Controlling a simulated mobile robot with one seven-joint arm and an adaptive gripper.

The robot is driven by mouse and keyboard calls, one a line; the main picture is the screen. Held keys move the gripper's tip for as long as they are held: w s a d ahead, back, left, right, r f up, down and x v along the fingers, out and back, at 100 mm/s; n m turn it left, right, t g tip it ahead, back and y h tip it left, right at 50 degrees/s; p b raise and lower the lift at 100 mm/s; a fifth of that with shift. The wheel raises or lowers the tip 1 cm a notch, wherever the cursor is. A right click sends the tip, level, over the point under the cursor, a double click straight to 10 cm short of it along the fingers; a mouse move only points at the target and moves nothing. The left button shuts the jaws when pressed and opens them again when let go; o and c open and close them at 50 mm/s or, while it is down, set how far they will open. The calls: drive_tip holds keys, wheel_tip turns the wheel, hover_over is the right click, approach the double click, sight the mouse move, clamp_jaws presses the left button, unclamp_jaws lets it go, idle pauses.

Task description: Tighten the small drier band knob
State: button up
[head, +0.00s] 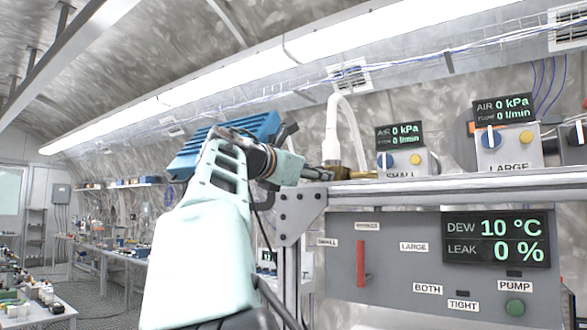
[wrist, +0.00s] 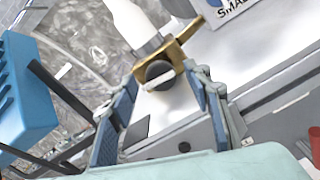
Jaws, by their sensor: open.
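The small drier band knob appears to be the dark round knob (wrist: 158,73) on a brass band (wrist: 176,52) at the base of a white tube (wrist: 133,24) in the wrist view. In the head view the brass band (head: 343,172) and white tube (head: 332,120) stand on the shelf, left of the box marked SMALL (head: 407,160). My gripper (head: 318,174) is open beside the band. In the wrist view its fingers (wrist: 162,86) lie on either side of the knob; I cannot tell whether they touch it. The knob is hidden in the head view.
A blue block (head: 225,145) shows behind my arm. Below the shelf edge (head: 440,190), a panel (head: 395,285) carries a red handle (head: 361,263), a green button (head: 515,307) and a display reading LEAK 0 % (head: 496,240). The LARGE box (head: 508,147) stands farther right.

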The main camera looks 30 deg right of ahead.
drive_tip(key=v, duration=1)
drive_tip(key=shift+s+a, duration=0.2)
drive_tip(key=shift+a, duration=0.15)
drive_tip(key=shift+w+d+f+n+p, duration=0.1)
drive_tip(key=shift+d+n+p, duration=0.2)
drive_tip(key=shift+n+p, duration=0.8)
drive_tip(key=shift+w+d+n+p, duration=0.15)
drive_tip(key=shift+d+n+p, duration=0.1)
drive_tip(key=shift+n+p, duration=0.8)
drive_tip(key=shift+w+d+f+n+p, duration=0.1)
drive_tip(key=shift+d+n+p, duration=0.2)
drive_tip(key=shift+n+p, duration=0.75)
drive_tip(key=p+x, duration=0.3)
drive_tip(key=x, duration=0.7)
drive_tip(key=shift+w+d, duration=0.2)
drive_tip(key=shift+d, duration=0.1)
